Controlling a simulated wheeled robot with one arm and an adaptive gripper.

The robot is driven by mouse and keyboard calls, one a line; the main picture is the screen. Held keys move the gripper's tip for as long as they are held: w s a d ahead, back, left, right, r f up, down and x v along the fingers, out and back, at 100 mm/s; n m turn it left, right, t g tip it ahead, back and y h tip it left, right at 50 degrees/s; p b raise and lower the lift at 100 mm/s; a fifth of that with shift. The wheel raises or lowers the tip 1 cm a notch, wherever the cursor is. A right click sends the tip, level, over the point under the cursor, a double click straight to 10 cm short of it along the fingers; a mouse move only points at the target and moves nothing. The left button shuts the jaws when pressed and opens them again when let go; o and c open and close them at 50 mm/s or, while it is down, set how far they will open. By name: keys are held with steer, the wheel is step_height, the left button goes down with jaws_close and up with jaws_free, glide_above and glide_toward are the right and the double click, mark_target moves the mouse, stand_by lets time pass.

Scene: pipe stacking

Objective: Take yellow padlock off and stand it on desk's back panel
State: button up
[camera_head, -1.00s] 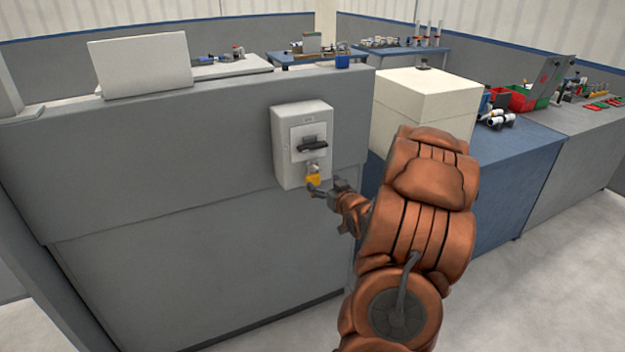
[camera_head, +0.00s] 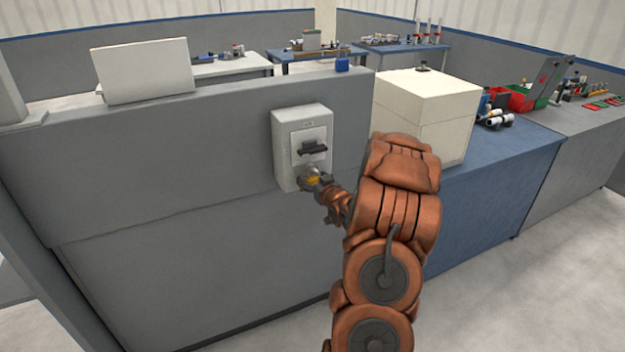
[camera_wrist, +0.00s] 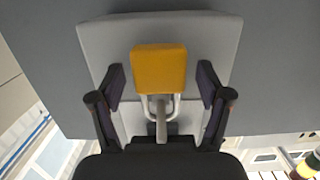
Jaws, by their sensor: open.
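The yellow padlock (camera_head: 312,181) hangs at the lower front of a light grey switch box (camera_head: 287,150) on the grey desk panel. The wrist view is upside down and shows the yellow padlock body (camera_wrist: 160,65) with its silver shackle running to a metal hasp. My gripper (camera_wrist: 161,88) is open, with one dark finger on each side of the padlock and a visible gap on both sides. The desk's back panel (camera_head: 240,95) has a flat top edge above the box.
A black switch handle (camera_head: 312,147) juts out above the yellow padlock. A cream box (camera_head: 430,110) stands right of the panel.

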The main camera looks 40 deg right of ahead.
steer(key=c, duration=1.3)
